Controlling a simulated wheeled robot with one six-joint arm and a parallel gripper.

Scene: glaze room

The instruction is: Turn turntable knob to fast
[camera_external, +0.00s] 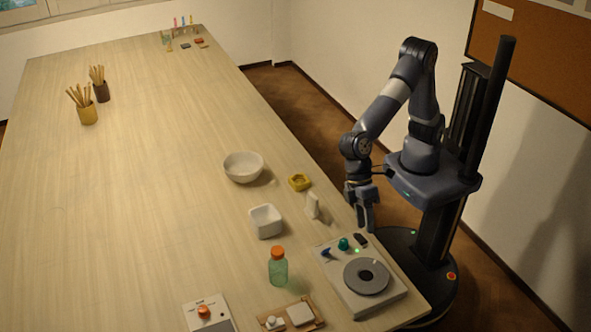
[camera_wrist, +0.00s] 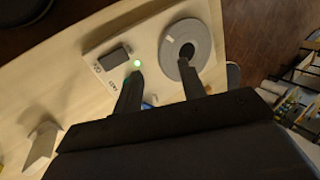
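The turntable (camera_external: 338,281) is a pale flat box with a grey disc (camera_external: 367,276) at the table's near right corner. A teal knob (camera_external: 343,244), a blue lever (camera_external: 326,254), a small black block (camera_external: 361,240) and a lit green lamp (camera_external: 356,250) sit along its far edge. My gripper (camera_external: 367,224) points down, just beyond that edge. In the wrist view, my gripper (camera_wrist: 161,70) is open and empty, its fingers apart over the panel (camera_wrist: 158,30).
A small off-white stand (camera_external: 312,206) and yellow dish (camera_external: 299,182) are near the gripper. A green bottle (camera_external: 278,270) with an orange cap, a white square bowl (camera_external: 266,221) and a round bowl (camera_external: 243,167) stand left. The table's middle is clear.

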